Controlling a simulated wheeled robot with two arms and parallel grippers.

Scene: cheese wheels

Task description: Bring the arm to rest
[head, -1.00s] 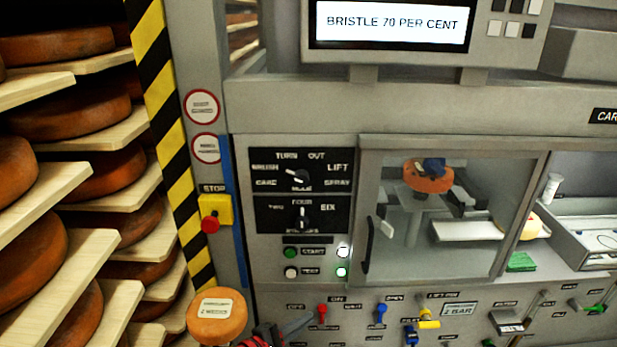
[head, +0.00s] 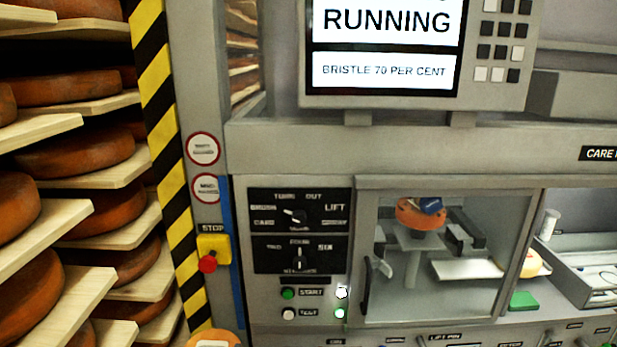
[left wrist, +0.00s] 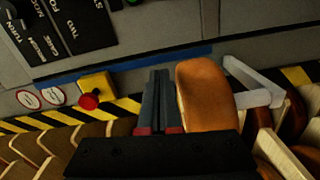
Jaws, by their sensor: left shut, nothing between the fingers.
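My left gripper (left wrist: 155,105) shows in the left wrist view with its two dark fingers together and nothing between them. An orange cheese wheel (left wrist: 205,95) stands just right of the fingers in that view; I cannot tell whether they touch. In the head view only the top of an orange cheese with a pale label (head: 213,338) shows at the bottom edge. Neither of my grippers is visible in the head view, and my right gripper is in no view.
The machine's screen (head: 388,70) reads RUNNING, BRISTLE 70 PER CENT. Behind the clear door (head: 385,300) an orange wheel (head: 415,215) sits on a support. A red stop button (head: 208,264) sits left of the knobs. Racks of cheese (head: 75,150) fill the left side.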

